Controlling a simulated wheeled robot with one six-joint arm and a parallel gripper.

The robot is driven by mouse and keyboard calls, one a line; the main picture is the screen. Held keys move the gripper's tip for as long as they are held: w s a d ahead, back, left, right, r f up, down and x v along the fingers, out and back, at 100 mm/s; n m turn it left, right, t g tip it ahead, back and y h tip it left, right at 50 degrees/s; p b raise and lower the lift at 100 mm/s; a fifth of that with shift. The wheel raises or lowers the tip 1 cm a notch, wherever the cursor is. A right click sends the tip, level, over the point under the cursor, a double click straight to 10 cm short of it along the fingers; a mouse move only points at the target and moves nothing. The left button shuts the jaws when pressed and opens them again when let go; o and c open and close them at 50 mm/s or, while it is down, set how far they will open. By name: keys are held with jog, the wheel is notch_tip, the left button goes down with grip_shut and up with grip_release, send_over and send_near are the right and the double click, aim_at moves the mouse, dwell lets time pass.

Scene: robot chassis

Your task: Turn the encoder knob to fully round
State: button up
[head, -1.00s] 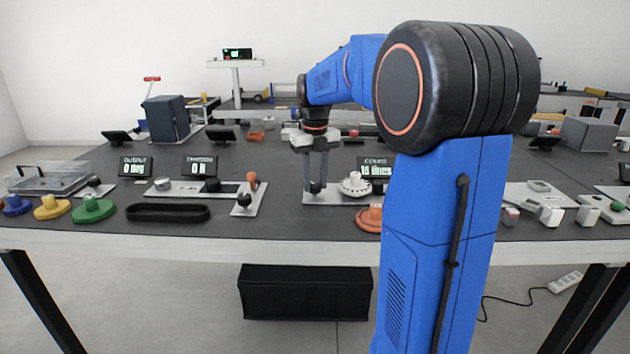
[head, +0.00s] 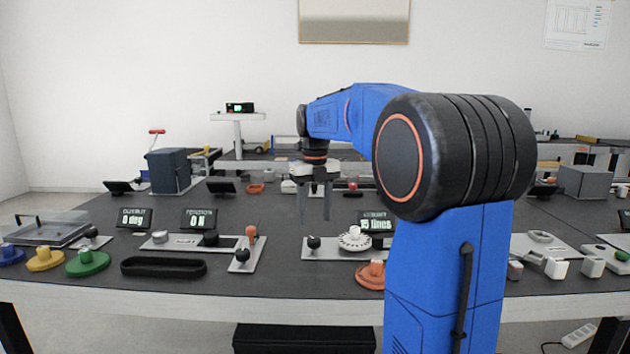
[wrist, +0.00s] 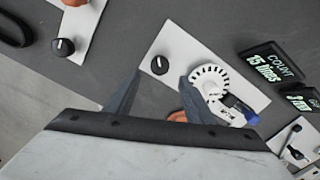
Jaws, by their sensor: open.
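The encoder knob is a small black knob with a white mark; it shows in the head view (head: 313,242) and the wrist view (wrist: 159,65). It stands upright on a light plate (head: 330,254), left of a white slotted disc (head: 354,240). My gripper (head: 315,218) points down above the knob, open and empty, with its fingertips clear of it. In the wrist view my fingers (wrist: 159,82) appear on either side of the knob. The COUNT display (wrist: 272,66) behind the plate reads 15 lines.
A second knob (head: 242,255) and an orange-topped lever (head: 251,235) stand on a plate to the left. An orange disc (head: 371,276) lies in front of the plate. My upper arm hides the table to the right of the COUNT display.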

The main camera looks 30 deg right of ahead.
aim_at(314, 239)
notch_tip(314, 239, up, 11)
jog(key=shift+f, duration=0.2)
dwell(0.4)
notch_tip(314, 239, down, 18)
jog(key=m, duration=3.6)
jog(key=shift+w, duration=0.15)
